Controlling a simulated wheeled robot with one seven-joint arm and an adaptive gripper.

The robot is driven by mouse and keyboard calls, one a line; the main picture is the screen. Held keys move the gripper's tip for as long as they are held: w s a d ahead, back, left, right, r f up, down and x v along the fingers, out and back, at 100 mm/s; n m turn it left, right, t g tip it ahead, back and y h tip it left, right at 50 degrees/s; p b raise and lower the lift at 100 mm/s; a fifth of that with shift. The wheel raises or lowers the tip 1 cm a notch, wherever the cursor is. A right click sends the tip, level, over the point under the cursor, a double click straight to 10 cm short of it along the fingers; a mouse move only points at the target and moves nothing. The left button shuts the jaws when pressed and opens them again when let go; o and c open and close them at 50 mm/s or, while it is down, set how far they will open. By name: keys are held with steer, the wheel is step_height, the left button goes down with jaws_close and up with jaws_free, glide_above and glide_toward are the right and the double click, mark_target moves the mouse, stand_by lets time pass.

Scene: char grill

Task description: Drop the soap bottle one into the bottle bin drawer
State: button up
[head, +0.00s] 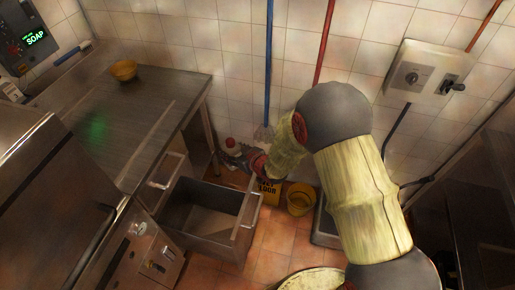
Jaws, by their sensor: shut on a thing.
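The open metal bottle bin drawer (177,237) stands pulled out at the lower middle, and its visible inside looks empty. My gripper (238,158) is beyond the drawer's far side, near the tiled wall, and is small and partly hidden by its own wrist. It is shut on what looks like the soap bottle (232,145), a pale bottle with a red top. The bottle is outside the drawer, up and right of its far edge. The contact between fingers and bottle is too small to see clearly.
A steel counter (150,110) with a yellow bowl (124,69) is at the left. A switch box (428,70) is on the wall. Tiled floor (275,238) shows in front.

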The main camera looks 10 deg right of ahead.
steer(key=s+a+f+n+g+y+b, duration=0.1)
steer(key=a+n+g, duration=0.1)
steer(key=a, duration=0.3)
steer(key=s+a+f+n+g+y, duration=0.1)
steer(key=a+f+n+g+y, duration=0.1)
steer(key=a, duration=0.3)
steer(key=s+a+f+n+g+y+b, duration=0.1)
steer(key=s+a+n, duration=0.15)
steer(key=a, duration=0.25)
step_height(320, 180, down, 6)
steer(key=b, duration=0.5)
steer(key=shift+w+a, duration=0.25)
steer(key=shift+w, duration=0.15)
steer(key=o, duration=1.2)
steer(key=shift+o, duration=0.9)
steer(key=shift+f, duration=0.1)
steer(key=shift+d, duration=0.1)
steer(key=v, duration=1.2)
steer(key=shift+w, duration=0.25)
